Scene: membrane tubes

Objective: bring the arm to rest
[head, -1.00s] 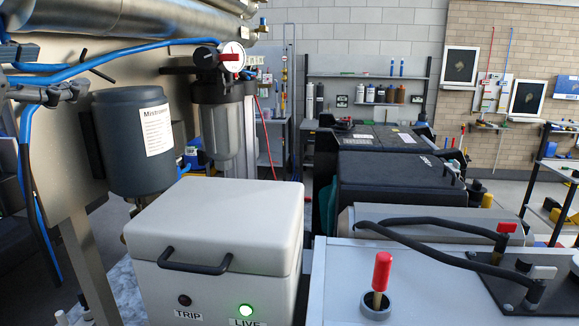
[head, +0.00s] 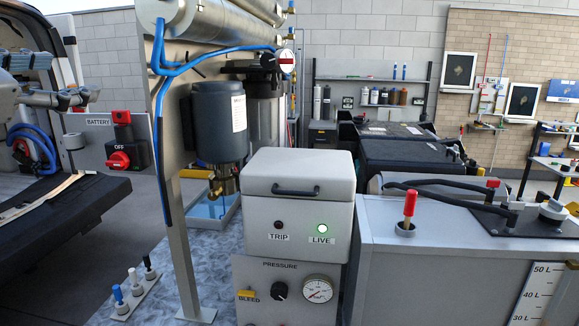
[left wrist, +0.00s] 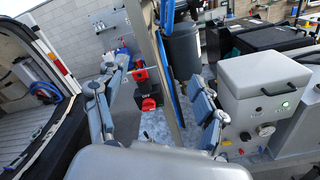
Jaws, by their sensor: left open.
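My left gripper (head: 68,78) is at the left of the head view, its two grey fingers apart and nothing between them. It is in front of the open van side, close to the battery panel (head: 90,150). In the left wrist view the fingers of my left gripper (left wrist: 152,82) spread wide on either side of the red battery switch (left wrist: 147,103) and a metal post. I cannot tell the exact gap to the panel; no contact shows. The switch also shows in the head view (head: 120,158), marked OFF. My right gripper is not in view.
A metal frame carries the membrane tubes (head: 225,15), blue hoses and a dark canister (head: 218,122). A pale box (head: 299,175) with a lit green LIVE lamp stands on a pressure panel (head: 262,318). A grey tank (head: 440,250) is at right. The van (head: 50,215) is at left.

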